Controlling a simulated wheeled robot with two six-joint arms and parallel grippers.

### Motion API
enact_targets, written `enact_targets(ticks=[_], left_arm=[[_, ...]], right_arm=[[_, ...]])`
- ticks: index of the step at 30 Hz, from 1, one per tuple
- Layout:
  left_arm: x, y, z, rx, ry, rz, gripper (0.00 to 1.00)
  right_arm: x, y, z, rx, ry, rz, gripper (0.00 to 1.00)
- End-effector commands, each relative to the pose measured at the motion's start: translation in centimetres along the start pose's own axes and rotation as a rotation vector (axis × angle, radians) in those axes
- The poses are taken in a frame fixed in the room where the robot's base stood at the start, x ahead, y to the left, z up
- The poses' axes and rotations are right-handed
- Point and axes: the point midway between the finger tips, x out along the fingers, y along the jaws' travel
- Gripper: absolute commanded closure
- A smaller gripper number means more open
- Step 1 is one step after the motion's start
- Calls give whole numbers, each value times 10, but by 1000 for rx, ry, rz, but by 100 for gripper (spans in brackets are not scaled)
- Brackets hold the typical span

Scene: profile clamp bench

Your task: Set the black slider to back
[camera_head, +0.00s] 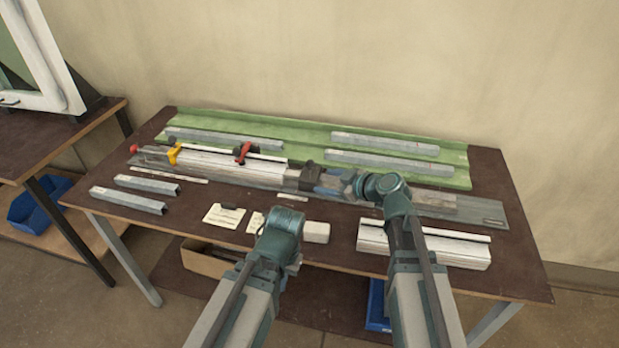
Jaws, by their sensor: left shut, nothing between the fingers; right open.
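A dark block (311,177), which looks like the black slider, sits on the long grey clamp rail (460,207), just right of the white profile. My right gripper (334,184) reaches in from the right. It is open, with its fingers at the right side of the dark block. I cannot tell whether they touch it or stand around it. My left gripper (284,222) is shut and empty in front of the rail, over the table's front half. Its fingertips are mostly hidden by my own wrist.
A red-and-black clamp (243,152) and a yellow clamp (175,153) with a red knob stand on the rail's left part. White profiles (425,250) lie front right, labels (224,213) and grey bars (128,200) front left.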

Motion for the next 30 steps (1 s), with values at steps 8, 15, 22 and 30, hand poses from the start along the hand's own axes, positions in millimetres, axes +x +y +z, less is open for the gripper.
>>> enact_targets(ticks=[8, 15, 22, 30], left_arm=[[16, 2, -1, 0, 0, 0, 100], [21, 2, -1, 0, 0, 0, 100], [38, 4, -2, 0, 0, 0, 100], [55, 5, -3, 0, 0, 0, 100]], right_arm=[[-5, 40, 9, -85, 75, 129, 32], [8, 42, 8, -88, 75, 127, 32], [54, 47, 6, -89, 75, 125, 32], [103, 53, 1, -88, 75, 125, 32]])
